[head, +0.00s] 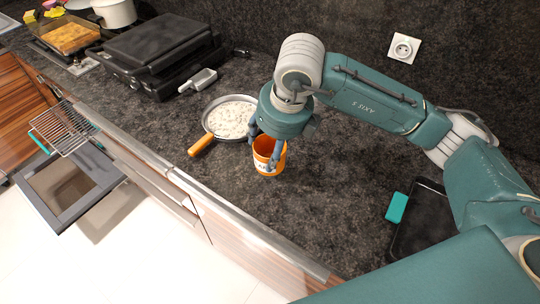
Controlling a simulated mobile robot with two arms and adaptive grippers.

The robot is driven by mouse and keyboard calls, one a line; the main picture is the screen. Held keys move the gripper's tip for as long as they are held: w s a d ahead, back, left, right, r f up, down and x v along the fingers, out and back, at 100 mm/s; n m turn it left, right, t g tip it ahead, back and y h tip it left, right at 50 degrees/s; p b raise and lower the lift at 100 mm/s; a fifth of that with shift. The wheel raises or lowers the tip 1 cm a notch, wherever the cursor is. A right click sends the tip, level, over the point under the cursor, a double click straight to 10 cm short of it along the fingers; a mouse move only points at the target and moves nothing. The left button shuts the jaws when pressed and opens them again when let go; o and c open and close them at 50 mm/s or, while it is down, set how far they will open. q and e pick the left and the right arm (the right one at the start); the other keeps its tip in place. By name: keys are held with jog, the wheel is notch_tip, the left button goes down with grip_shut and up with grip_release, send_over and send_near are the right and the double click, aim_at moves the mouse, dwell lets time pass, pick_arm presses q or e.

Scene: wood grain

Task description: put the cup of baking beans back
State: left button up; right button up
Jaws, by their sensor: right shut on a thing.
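An orange cup (264,165) with a white label stands upright on, or just above, the dark stone counter; I cannot tell which. Its inside looks orange, and I see no beans in it. My right gripper (264,150) points down at the cup and is shut on it, with fingers at its rim and side. A round pan (231,118) with an orange handle lies just left of the cup, its inside covered with white beans. My left gripper is not in view.
A black contact grill (160,52) and a small metal scoop (199,80) are behind left. A dark tray (424,222) with a teal handle lies at right. An open oven door (68,185) and wire rack (76,128) jut out at left. Counter in front of the cup is clear.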

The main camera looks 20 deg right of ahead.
notch_tip(320, 180, down, 5)
jog(key=shift+r+p, duration=0.15)
jog(key=shift+p, duration=0.35)
jog(key=shift+f, duration=0.25)
jog(key=o, duration=1.4)
jog(key=shift+r, duration=0.45)
jog(key=b+v, duration=0.2)
jog(key=v, duration=0.9)
jog(key=shift+s+r, duration=0.15)
jog(key=shift+s, duration=0.05)
